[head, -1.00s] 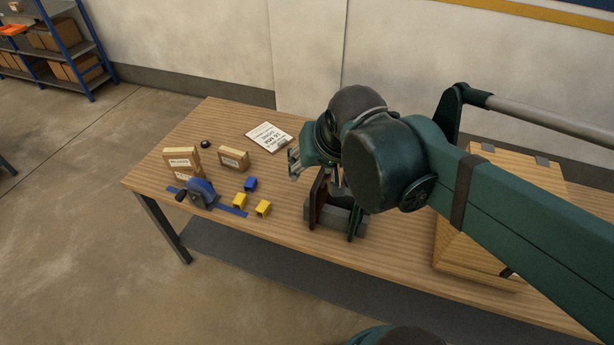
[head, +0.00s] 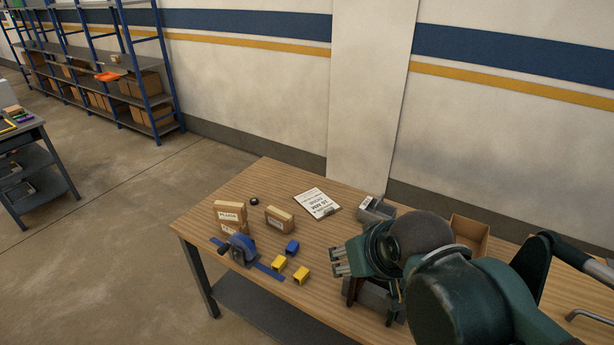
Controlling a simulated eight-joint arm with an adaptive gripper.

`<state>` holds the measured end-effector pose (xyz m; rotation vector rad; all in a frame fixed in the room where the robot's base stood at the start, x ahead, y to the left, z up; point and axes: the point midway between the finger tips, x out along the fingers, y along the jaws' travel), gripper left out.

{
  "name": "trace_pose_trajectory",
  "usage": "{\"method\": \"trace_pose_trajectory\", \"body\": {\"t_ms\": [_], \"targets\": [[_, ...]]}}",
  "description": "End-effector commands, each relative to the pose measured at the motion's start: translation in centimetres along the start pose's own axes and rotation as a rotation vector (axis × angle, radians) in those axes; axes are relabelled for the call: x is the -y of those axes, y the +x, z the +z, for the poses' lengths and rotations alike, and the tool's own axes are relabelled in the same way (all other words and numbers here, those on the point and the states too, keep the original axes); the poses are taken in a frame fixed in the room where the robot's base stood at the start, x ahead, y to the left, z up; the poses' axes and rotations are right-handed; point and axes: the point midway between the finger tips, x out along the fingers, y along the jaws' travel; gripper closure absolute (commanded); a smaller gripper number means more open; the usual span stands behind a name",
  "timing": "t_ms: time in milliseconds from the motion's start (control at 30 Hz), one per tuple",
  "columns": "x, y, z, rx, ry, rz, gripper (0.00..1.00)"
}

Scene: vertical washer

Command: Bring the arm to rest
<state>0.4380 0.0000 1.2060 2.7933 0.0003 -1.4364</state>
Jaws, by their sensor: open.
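My arm is dark green and comes in from the lower right of the head view. My gripper (head: 338,262) is open, with its grey fingers pointing left above the wooden workbench (head: 225,200). Nothing shows between the fingers. A dark fixture (head: 378,297) stands on the bench below and behind the gripper, largely hidden by my arm. I cannot tell from this view how high the gripper is above the fixture.
Left of the gripper are yellow blocks (head: 302,275), a blue block (head: 292,247), a blue tape dispenser (head: 241,249), small cartons (head: 280,218) and a clipboard (head: 317,204). A grey bin (head: 375,211) and an open box (head: 469,233) stand behind the arm.

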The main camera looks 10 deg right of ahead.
Motion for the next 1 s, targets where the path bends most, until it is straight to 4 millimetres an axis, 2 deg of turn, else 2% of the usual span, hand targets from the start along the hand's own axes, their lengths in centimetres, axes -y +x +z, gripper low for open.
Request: {"method": "trace_pose_trajectory", "body": {"t_ms": [400,1000], "targets": [[0.0,3.6,2.6,0.0,0.001,0.0,0.55],[0.0,3.7,2.7,0.0,0.001,0.0,0.55]]}}
